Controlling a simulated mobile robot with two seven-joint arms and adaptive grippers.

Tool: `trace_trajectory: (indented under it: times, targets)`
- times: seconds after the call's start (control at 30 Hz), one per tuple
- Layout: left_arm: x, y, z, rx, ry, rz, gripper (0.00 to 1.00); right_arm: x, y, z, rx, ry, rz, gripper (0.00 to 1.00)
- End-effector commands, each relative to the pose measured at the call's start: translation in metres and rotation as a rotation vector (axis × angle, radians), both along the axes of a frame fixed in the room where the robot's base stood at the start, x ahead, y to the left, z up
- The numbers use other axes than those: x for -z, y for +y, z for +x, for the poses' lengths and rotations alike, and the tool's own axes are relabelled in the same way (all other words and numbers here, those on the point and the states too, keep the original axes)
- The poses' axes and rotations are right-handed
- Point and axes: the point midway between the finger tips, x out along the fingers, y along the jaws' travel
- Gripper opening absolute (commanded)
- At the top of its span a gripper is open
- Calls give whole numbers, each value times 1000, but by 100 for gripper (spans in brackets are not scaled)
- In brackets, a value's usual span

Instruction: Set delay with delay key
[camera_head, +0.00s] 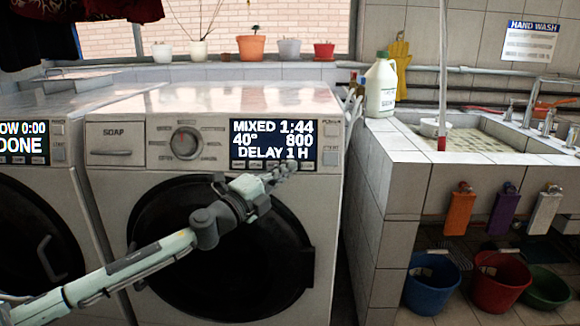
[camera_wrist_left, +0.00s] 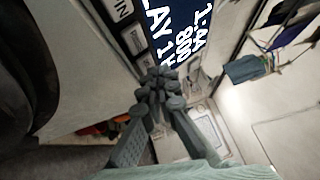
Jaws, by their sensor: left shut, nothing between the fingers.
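The middle washing machine (camera_head: 217,109) has a lit display (camera_head: 272,140) reading "MIXED 1:44", "40°", "800" and "DELAY 1 H". A row of small keys (camera_head: 243,166) runs under the display. My left gripper (camera_head: 287,168) is shut and empty at the right part of this row and hides some keys there. In the left wrist view, its closed fingertips (camera_wrist_left: 160,83) are close to the panel, beside the key row (camera_wrist_left: 135,40) and the display (camera_wrist_left: 172,30). I cannot tell whether they touch a key. My right gripper is not in view.
Another washer at the left shows "DONE" on its display (camera_head: 23,143). A tiled sink (camera_head: 415,150) stands at the right, with a white bottle (camera_head: 381,88) on its edge. Buckets (camera_head: 432,283) stand below. Potted plants (camera_head: 251,46) line the sill.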

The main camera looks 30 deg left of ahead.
Motion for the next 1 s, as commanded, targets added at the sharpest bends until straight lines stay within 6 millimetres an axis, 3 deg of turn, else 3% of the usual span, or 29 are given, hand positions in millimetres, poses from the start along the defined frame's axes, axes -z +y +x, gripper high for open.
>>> trace_trajectory:
  times: [1.0]
  targets:
    - [2,4,6,-1,0,0,0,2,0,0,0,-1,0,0]
